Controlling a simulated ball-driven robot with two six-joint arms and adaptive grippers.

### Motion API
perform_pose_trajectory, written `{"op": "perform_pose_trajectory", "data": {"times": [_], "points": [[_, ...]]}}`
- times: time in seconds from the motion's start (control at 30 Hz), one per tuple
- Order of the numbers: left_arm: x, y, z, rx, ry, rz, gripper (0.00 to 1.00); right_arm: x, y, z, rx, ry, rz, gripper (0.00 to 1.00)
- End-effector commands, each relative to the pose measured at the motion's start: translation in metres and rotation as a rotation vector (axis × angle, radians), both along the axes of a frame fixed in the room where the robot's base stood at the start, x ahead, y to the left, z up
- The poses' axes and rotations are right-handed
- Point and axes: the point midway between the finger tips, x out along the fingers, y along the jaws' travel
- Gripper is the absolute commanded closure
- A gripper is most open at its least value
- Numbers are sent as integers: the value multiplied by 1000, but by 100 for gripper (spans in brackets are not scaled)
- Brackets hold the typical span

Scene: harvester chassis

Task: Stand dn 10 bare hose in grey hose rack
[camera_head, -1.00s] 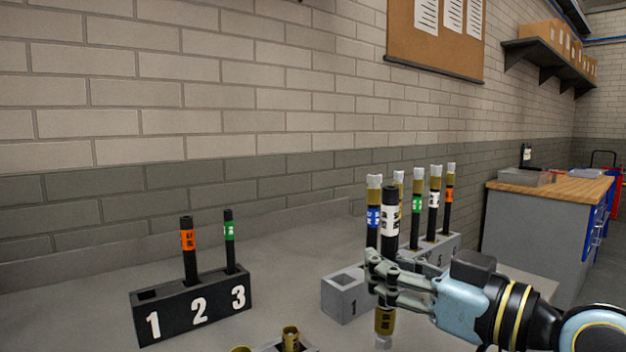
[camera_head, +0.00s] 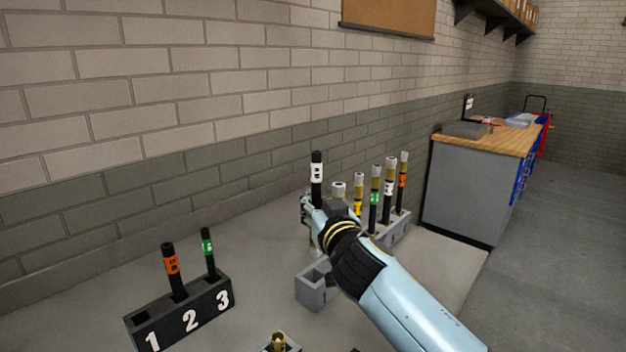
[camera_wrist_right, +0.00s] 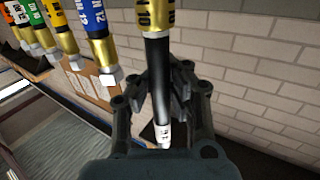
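My right gripper (camera_head: 311,208) is shut on a black hose (camera_head: 317,168) with a white label near its upper end, held upright. In the right wrist view the hose (camera_wrist_right: 158,75) stands between the fingers (camera_wrist_right: 165,95), its brass sleeve at the picture's top. The grey hose rack (camera_head: 312,291) is beside and below the gripper, partly hidden by my forearm. Its near slot is empty. Several hoses with pale-tipped brass ends stand in it, including green (camera_head: 375,199), white (camera_head: 389,190) and orange (camera_head: 402,184) labelled ones. My left gripper is not in view.
A black rack (camera_head: 185,316) numbered 1 to 3 stands at front left, holding an orange-labelled hose (camera_head: 171,270) and a green-labelled hose (camera_head: 208,250); slot 1 is empty. A brass fitting (camera_head: 279,341) shows at the bottom edge. A brick wall (camera_head: 180,170) runs behind.

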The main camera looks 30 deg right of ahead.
Motion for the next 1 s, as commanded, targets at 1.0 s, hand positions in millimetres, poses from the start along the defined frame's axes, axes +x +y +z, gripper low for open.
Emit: {"op": "perform_pose_trajectory", "data": {"times": [1.0], "points": [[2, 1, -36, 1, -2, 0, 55, 4, 3, -45, 1, 0, -4, 100]]}}
